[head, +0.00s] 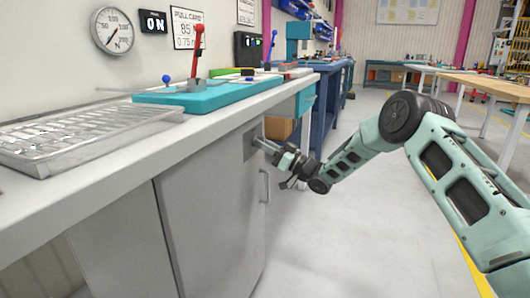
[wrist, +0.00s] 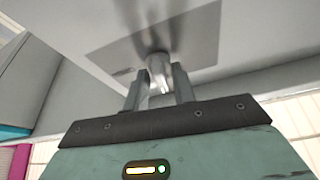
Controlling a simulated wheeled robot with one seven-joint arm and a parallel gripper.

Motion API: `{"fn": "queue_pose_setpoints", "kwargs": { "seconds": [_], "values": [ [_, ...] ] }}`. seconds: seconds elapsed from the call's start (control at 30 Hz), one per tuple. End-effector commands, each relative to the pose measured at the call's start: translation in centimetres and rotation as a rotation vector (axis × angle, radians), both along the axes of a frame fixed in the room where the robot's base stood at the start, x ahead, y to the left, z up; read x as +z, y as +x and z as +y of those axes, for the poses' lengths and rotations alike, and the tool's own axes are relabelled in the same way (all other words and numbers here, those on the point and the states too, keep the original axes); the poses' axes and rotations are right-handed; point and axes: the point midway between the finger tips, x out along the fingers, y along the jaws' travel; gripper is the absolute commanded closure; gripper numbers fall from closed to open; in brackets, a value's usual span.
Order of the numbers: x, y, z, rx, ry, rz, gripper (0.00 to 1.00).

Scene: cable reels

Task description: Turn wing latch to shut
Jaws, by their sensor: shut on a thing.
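The wing latch (wrist: 159,66) is a small metallic piece on a grey square plate (wrist: 195,42), seen in the wrist view. In the head view the plate (head: 249,143) is on the front of the grey cabinet, below the counter edge. My gripper (wrist: 159,92) has its two fingers on either side of the latch and is shut on it. In the head view my gripper (head: 270,150) reaches the plate from the right. The fingers and my wrist hide most of the latch there, so its exact angle cannot be told.
A cabinet door (head: 205,215) with a bar handle (head: 264,186) is below the latch. The counter above holds a wire tray (head: 85,137) and a teal board (head: 210,93) with a red lever. The floor (head: 340,240) right of the cabinet is clear.

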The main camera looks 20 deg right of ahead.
Motion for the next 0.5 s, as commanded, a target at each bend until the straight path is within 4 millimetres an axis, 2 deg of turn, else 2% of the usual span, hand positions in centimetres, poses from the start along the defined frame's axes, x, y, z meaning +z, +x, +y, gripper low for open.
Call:
{"fn": "queue_pose_setpoints", "kwargs": {
  "seconds": [0.5],
  "values": [
    [-0.13, 0.07, -0.06, 0.0, -0.095, -0.125, 0.97]
  ]
}}
